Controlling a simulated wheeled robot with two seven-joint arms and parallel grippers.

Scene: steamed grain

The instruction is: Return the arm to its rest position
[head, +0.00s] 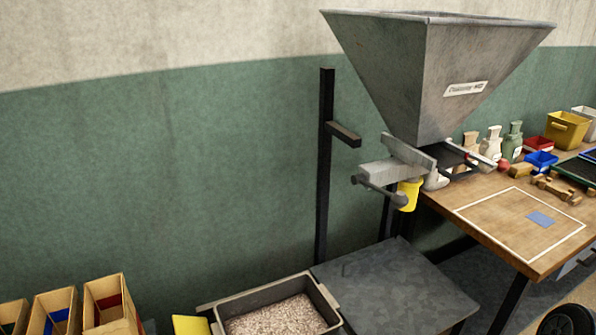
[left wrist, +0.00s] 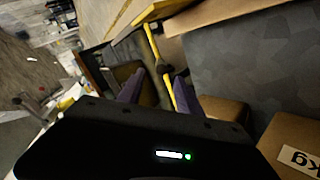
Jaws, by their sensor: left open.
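My left gripper (left wrist: 157,87) shows in the left wrist view, with its two purple-grey fingers spread apart. No object is clearly held between them. Behind the fingers are a yellow bar (left wrist: 160,65) and brown surfaces that are dark and hard to make out. The left arm does not show in the head view, and neither does my right gripper.
In the head view a grey metal hopper (head: 400,75) stands above a dark platform (head: 390,285). A tray of grain (head: 330,296) is at the bottom centre. Cardboard bins (head: 108,290) are at lower left. A wooden workbench (head: 480,195) is at right.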

